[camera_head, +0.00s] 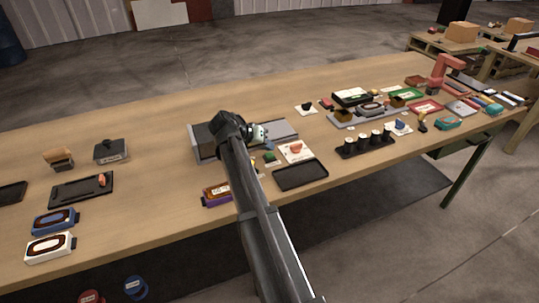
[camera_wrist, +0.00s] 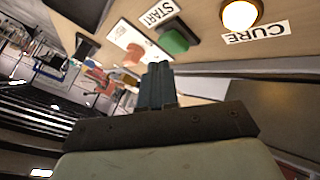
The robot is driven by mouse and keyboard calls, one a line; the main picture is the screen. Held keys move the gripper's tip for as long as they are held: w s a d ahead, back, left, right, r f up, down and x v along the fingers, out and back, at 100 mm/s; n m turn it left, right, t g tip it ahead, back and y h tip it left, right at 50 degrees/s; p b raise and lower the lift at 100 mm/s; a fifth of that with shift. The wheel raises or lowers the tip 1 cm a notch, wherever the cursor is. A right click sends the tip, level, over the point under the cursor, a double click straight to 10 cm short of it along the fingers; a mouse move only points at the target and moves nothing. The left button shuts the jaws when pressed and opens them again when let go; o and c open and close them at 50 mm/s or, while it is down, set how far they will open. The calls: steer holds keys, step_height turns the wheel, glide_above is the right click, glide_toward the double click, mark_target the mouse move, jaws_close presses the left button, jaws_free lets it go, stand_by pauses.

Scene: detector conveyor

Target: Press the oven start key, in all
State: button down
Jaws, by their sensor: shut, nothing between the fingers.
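The start key is a green button (camera_wrist: 175,41) on a dark base beside a START label (camera_wrist: 158,13) in the wrist view. In the head view a small green key (camera_head: 269,157) shows just below my gripper. My gripper (camera_wrist: 160,68) is shut and empty, its fingertips close to the green key and slightly to its left in the wrist view. I cannot tell whether they touch it. A lit round lamp (camera_wrist: 240,15) sits by a CURE label (camera_wrist: 257,33). In the head view my gripper (camera_head: 262,133) is over the grey oven unit (camera_head: 285,128), which my arm partly hides.
A red-orange button (camera_wrist: 134,54) on a white plate lies near the key; the plate (camera_head: 305,154) also shows in the head view. A black tray (camera_head: 300,176) is in front of it. Several boxed modules and trays crowd the table's right side. The back left tabletop is clear.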

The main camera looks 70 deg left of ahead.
mark_target(267, 155)
steer(key=shift+r, duration=2.55)
